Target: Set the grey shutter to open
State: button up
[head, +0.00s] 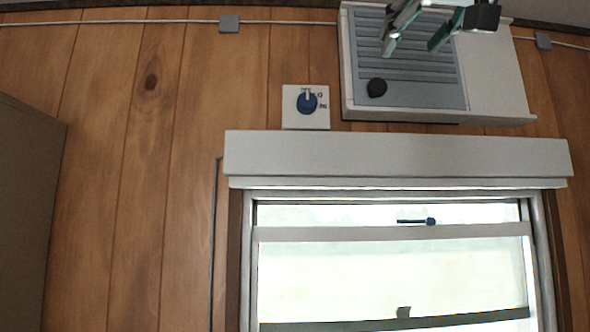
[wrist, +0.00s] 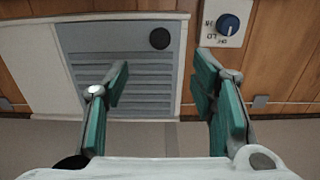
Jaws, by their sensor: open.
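The grey shutter (head: 420,95) is a slatted panel in a pale wall housing (head: 500,88), at the upper right of the head view. It covers the left part of the housing; a plain pale section lies to its right. A round black knob (head: 376,88) sits at its lower left corner. The shutter (wrist: 118,45) and knob (wrist: 160,38) also show in the wrist view, which is turned over. My gripper (head: 412,46) is open and empty in front of the shutter. In the wrist view my gripper (wrist: 162,72) has the knob beyond the gap between its fingers, apart from them.
A blue dial (head: 307,101) on a white plate is left of the housing. Below is a window with a pale blind box (head: 395,155) and a small blue latch (head: 430,221). A cable (head: 150,21) runs along the wall top. A cabinet (head: 30,200) stands at left.

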aim_at(379, 85)
jog(key=w+p, duration=0.3)
jog(key=w, duration=1)
jog(key=shift+w+r, duration=0.15)
jog(key=shift+w, duration=0.2)
grip_shut()
